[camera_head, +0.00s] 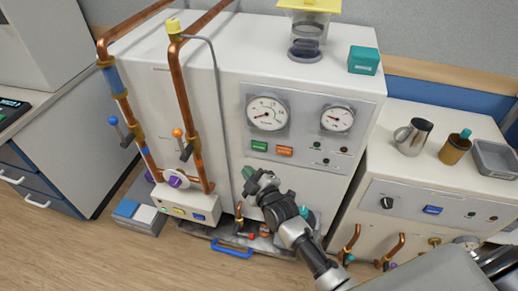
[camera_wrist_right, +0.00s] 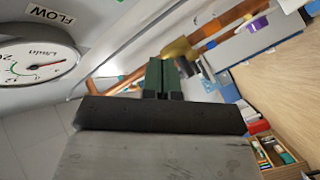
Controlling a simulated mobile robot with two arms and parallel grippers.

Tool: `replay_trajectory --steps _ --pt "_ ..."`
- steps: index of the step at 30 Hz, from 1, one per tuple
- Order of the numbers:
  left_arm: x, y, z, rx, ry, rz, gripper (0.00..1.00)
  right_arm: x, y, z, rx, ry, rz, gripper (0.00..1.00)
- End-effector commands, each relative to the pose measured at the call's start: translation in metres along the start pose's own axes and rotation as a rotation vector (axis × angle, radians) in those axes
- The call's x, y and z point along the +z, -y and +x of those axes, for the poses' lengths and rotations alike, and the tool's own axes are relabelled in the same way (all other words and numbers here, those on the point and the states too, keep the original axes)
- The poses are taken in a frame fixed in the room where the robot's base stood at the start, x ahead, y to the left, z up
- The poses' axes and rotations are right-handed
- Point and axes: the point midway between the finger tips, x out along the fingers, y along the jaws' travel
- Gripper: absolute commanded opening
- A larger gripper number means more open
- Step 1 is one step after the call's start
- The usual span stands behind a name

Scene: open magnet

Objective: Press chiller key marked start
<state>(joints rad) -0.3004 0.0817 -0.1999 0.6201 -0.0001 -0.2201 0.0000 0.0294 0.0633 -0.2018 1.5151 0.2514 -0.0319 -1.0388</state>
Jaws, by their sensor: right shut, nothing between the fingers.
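The white chiller cabinet (camera_head: 180,90) stands in the middle of the head view. Its front panel carries a green key (camera_head: 259,145) and an orange key (camera_head: 284,151) side by side below the larger gauge. Their lettering is too small to read, so I cannot tell which is marked start. My right gripper (camera_head: 252,177) is shut and empty, in front of the cabinet and below the green key in the picture, apparently apart from it. In the right wrist view its closed dark green fingers (camera_wrist_right: 163,76) show; neither key is visible there. My left gripper is out of view.
A large gauge (camera_head: 266,112) and a smaller gauge (camera_head: 337,119) sit above the keys. Copper pipes (camera_head: 181,90) with valves run down the cabinet's left side. A lower white cabinet (camera_head: 400,190) at right bears a metal jug (camera_head: 412,136). Wooden floor (camera_head: 100,255) shows lower left.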

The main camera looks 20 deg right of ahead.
Motion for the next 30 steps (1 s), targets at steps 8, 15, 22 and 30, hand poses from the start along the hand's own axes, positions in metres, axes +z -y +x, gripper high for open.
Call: replay_trajectory --steps 8,15,22,30 --pt "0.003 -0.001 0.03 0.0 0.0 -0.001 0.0 0.024 -0.018 0.029 0.003 -0.001 -0.002 0.0" --pt "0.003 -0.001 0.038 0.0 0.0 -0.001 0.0 0.033 -0.031 0.044 0.0 -0.001 -0.002 0.0" --pt "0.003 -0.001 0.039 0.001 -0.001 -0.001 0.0 0.035 -0.035 0.048 -0.001 0.0 0.0 0.0" --pt "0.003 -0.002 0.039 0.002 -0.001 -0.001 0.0 0.035 -0.035 0.048 0.0 0.0 0.0 0.0"
